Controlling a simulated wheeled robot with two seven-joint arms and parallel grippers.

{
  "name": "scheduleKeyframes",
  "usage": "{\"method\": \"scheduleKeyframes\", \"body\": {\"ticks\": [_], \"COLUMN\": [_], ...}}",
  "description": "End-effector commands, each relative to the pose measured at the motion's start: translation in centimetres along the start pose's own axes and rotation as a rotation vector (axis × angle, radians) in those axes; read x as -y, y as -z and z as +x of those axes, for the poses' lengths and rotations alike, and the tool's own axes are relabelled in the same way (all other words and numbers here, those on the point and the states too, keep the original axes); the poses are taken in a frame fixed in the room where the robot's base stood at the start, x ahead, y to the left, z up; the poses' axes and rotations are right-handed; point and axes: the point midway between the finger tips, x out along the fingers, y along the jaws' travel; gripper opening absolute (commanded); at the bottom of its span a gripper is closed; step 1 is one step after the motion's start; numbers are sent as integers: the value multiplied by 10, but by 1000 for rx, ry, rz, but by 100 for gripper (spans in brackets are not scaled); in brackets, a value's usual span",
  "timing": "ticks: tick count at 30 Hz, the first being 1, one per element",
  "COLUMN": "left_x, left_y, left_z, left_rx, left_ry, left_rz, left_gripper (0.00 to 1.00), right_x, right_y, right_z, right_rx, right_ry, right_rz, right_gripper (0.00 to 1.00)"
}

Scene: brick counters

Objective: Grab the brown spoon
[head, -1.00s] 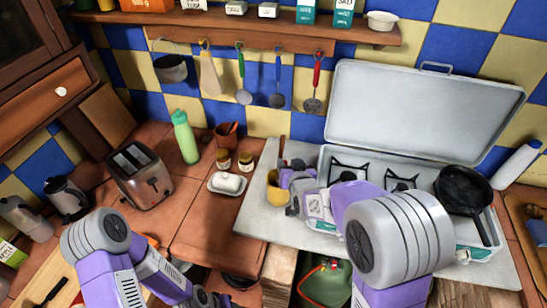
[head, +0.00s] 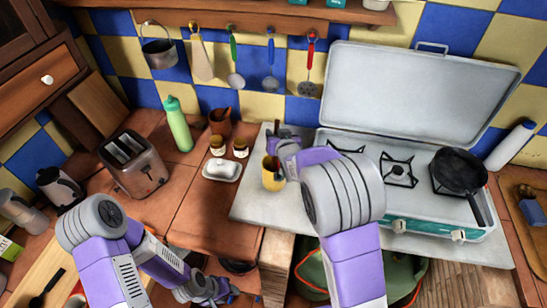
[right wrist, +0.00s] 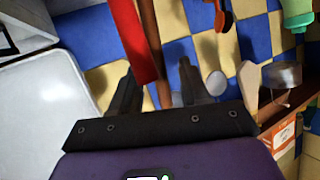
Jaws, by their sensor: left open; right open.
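A yellow cup (head: 269,178) stands on the light slab left of the stove, with handles in it that are partly covered by my right gripper. My right gripper (head: 279,133) is above and behind the cup. In the right wrist view a thin brown handle (right wrist: 149,30), apparently the brown spoon's, runs between the two open fingers of the right gripper (right wrist: 157,70). A wide red handle (right wrist: 131,38) is right beside it, near the left finger. I cannot tell whether either finger touches them. My left gripper (head: 212,290) is low at the front.
A camping stove (head: 400,208) with raised lid and black pan (head: 459,172) stands right of the cup. A butter dish (head: 222,169), jars and a terracotta pot (head: 220,122) with a utensil stand left. Utensils hang on the wall behind, including a red-handled one (head: 310,65).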

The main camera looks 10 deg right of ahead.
Motion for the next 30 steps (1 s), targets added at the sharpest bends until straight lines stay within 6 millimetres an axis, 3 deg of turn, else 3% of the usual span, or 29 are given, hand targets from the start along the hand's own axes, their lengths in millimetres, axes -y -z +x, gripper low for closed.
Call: {"method": "scheduleKeyframes", "body": {"ticks": [1, 9, 23, 30], "left_x": [0, 0, 0, -1], "left_y": [0, 0, 0, 0], "left_z": [0, 0, 0, -3], "left_rx": [0, 0, 0, 0], "left_ry": [0, 0, 0, 0], "left_rz": [0, 0, 0, 0], "left_gripper": [45, 45, 45, 45], "right_x": [0, 0, 0, 3], "right_y": [0, 0, 1, 18], "right_z": [0, 0, -1, -7], "right_rx": [0, -1, -1, -4], "right_ry": [0, 0, 0, 0], "right_rz": [0, 0, 1, 3], "right_gripper": [42, 1, 0, 0]}}
